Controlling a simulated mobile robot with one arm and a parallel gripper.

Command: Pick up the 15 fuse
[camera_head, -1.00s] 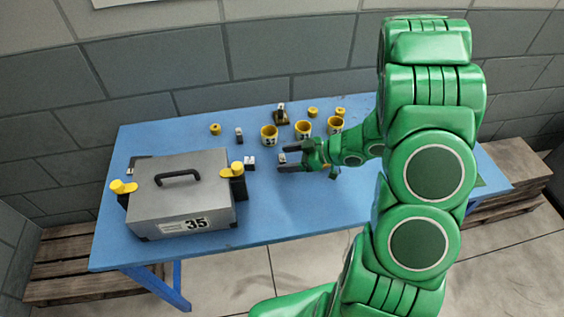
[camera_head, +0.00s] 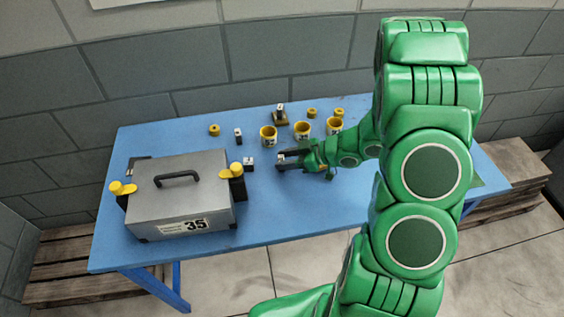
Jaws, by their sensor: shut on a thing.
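My gripper (camera_head: 281,162) is low over the middle of the blue table, its fingers pointing left. It is shut on a small dark fuse with a white label (camera_head: 282,156); the fingers cover much of it. Its number is too small to read, so I cannot tell whether it is the 15. Similar small dark and white pieces are a free one (camera_head: 238,136) at the back and one (camera_head: 249,164) beside the grey box. Another (camera_head: 280,109) stands in a yellow and dark holder near the back edge.
A grey mould box (camera_head: 150,205) marked 35, with a black handle and yellow-topped clamps, fills the table's left. The blue table's (camera_head: 290,215) front middle is clear.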

